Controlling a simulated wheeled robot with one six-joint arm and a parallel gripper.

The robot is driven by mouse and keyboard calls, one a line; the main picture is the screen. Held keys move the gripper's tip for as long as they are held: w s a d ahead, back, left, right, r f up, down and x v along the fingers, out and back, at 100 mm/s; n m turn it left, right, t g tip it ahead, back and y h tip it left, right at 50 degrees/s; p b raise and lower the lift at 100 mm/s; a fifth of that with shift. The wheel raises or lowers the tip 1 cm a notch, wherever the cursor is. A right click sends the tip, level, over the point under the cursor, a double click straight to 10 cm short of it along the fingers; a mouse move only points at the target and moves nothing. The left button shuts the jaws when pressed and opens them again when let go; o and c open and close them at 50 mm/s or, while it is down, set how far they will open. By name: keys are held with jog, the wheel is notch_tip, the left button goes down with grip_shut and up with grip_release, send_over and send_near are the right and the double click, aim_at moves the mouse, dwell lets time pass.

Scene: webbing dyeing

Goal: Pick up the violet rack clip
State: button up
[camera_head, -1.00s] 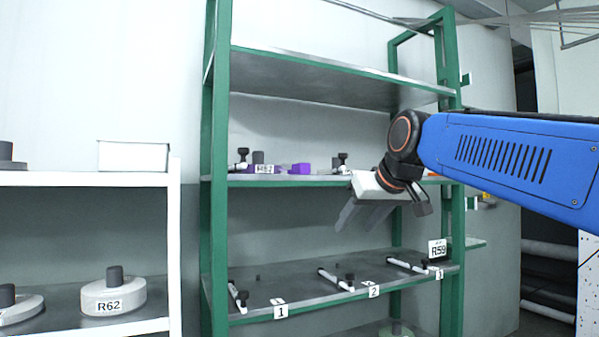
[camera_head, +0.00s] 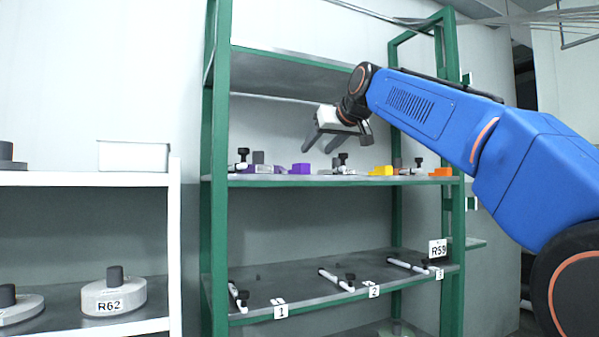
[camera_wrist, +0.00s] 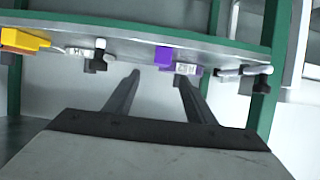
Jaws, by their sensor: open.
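The violet rack clip (camera_head: 300,168) is a small block on the middle green-framed shelf (camera_head: 330,181), left of centre. It also shows in the wrist view (camera_wrist: 163,58), where it lies beyond my fingertips and between their lines. My gripper (camera_head: 318,147) is open and empty, with its fingers pointing down and left, above and a little right of the clip. In the wrist view my gripper's two fingers (camera_wrist: 158,77) are apart with nothing between them. A gap shows between the fingertips and the clip.
A labelled grey piece (camera_head: 262,169) sits left of the clip. A black-knobbed clamp (camera_head: 342,163), a yellow clip (camera_head: 381,171) and an orange clip (camera_head: 441,172) stand to its right. The upper shelf (camera_head: 290,72) lies overhead. The lower shelf (camera_head: 255,307) holds several clamps.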

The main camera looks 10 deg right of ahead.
aim_at(302, 165)
jog(key=shift+f+x, duration=0.15)
jog(key=shift+x, duration=2.85)
jog(key=shift+f+x, duration=0.1)
jog(key=shift+x, duration=2.95)
jog(key=shift+s+a, duration=0.1)
jog(key=shift+s, duration=0.05)
jog(key=c, duration=1.2)
